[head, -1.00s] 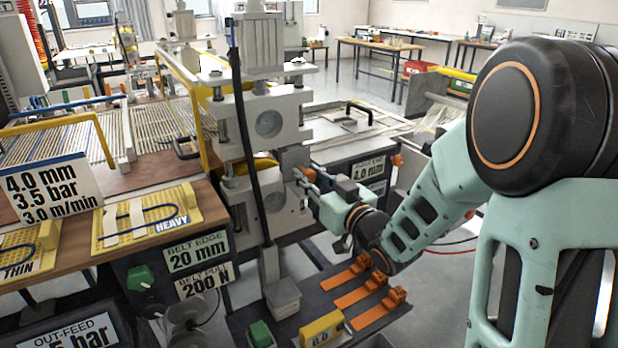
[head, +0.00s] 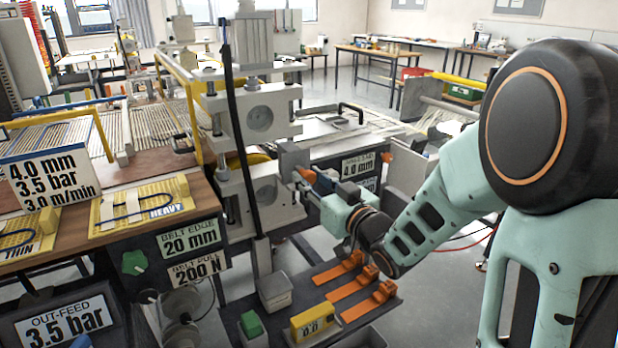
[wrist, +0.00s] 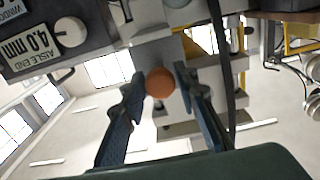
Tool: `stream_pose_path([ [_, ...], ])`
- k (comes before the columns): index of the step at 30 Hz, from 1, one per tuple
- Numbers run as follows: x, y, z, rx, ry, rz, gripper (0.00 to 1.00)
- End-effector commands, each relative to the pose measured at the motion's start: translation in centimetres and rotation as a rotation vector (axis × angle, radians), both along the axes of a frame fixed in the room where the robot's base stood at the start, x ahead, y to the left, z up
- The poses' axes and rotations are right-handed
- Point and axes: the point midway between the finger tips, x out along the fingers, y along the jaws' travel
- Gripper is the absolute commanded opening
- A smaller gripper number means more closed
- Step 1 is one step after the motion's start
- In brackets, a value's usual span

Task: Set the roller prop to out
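An orange ball knob (head: 305,174), apparently the roller prop's handle, sticks out beside a grey plate (head: 293,158) on the right side of the roller stand. My gripper (head: 313,182) is right at the knob in the head view, its fingers partly hidden there. In the wrist view the knob (wrist: 160,82) sits between the two dark blue fingertips of my gripper (wrist: 159,83). The fingers are apart, with a narrow gap seeming to show on each side of the knob. The rest of the prop is hidden behind the knob and plate.
The white roller stand (head: 262,115) rises left of my gripper. Below, a dark shelf holds orange clips (head: 355,289) and a yellow block (head: 317,323).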

Motion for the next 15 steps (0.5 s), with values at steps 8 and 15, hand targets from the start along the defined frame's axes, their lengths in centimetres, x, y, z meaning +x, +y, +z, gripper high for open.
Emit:
stream_pose_path([
  [8, 0.1, 0.1, 0.2, 0.002, -0.005, 0.001, 0.4],
  [15, -1.1, -0.9, 0.3, 0.001, -0.007, -0.002, 0.4],
])
